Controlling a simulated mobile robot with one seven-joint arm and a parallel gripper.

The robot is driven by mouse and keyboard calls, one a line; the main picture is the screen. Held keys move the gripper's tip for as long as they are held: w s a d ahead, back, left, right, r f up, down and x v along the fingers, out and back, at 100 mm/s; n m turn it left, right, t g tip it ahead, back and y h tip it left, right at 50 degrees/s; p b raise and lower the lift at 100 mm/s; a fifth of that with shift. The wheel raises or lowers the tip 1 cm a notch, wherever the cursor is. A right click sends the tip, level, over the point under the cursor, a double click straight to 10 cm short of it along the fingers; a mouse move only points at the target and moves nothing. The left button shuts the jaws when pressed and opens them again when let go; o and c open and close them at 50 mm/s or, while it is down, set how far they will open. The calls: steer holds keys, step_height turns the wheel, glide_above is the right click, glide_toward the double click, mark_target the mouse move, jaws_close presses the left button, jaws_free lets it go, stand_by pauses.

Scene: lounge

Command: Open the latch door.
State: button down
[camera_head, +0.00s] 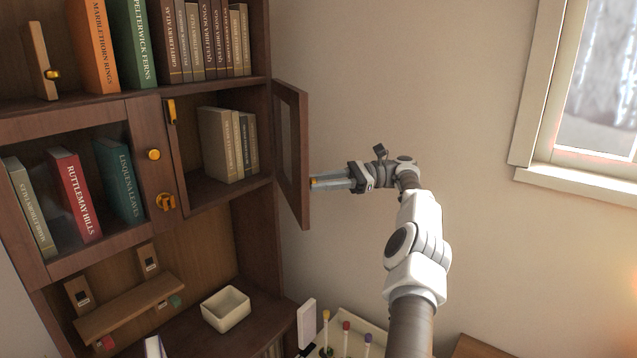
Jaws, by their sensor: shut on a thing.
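The latch door (299,147) is a narrow wooden frame with a glass pane. It is hinged on the right side of its cabinet compartment and stands swung well out, showing the shelf inside. My gripper (316,183) is at the door's outer face, near its free edge, with its fingers shut on a small yellow knob. The fingers hide most of the knob. A brass latch (166,202) sits on the post left of the open compartment, and a yellow catch plate (171,111) is above it.
Books (223,143) stand inside the open compartment. A closed glass door with a brass knob (153,154) is to the left. The wall right of the door is clear up to the window (590,90).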

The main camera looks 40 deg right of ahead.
steer(key=c, duration=0.7)
jaws_free()
steer(key=shift+o, duration=0.2)
steer(key=shift+a, duration=0.1)
